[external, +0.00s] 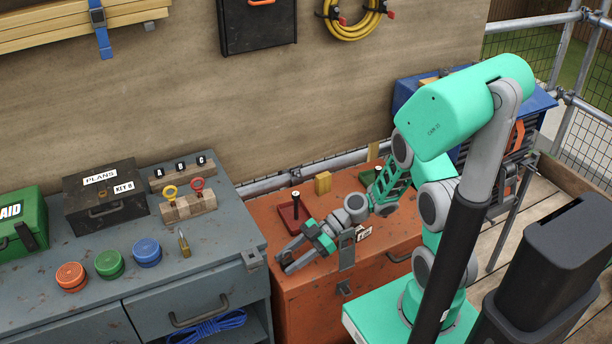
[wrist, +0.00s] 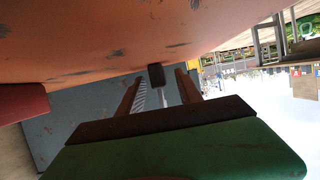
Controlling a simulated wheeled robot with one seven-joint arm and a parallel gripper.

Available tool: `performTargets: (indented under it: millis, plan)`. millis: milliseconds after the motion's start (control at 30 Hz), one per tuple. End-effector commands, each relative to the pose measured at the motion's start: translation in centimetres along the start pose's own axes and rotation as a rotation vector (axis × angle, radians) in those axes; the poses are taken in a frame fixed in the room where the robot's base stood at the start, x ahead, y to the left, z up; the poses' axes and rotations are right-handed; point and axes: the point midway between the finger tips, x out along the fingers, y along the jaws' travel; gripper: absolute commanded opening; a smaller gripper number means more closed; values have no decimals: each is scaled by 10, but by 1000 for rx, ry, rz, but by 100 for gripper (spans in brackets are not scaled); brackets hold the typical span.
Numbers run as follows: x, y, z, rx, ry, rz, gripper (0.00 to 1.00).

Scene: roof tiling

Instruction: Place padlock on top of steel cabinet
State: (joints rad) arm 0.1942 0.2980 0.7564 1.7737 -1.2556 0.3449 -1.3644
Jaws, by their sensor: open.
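A small brass padlock (external: 184,244) with its shackle up stands on the grey-blue steel cabinet (external: 225,262), near its right front part. The padlock is not clearly visible in the wrist view. My gripper (external: 287,260) is open and empty, low over the left front part of the orange chest (external: 300,285), to the right of the padlock and apart from it. In the wrist view my gripper's two fingers (wrist: 160,92) reach away, with a small dark block (wrist: 156,74) showing between them; I cannot tell what it is.
A red tray (external: 291,216) with a dark upright object lies on the orange chest behind my gripper.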

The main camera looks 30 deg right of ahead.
Motion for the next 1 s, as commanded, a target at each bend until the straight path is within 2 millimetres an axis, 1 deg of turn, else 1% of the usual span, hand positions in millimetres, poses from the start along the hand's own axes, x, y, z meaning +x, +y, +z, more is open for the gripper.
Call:
performTargets:
  millis: [167,600,700,1000]
  plan:
    - [0,0,0,1,-1,2,42]
    - [0,0,0,1,-1,1,7]
    - [0,0,0,1,-1,1,0]
    - [0,0,0,1,-1,1,0]
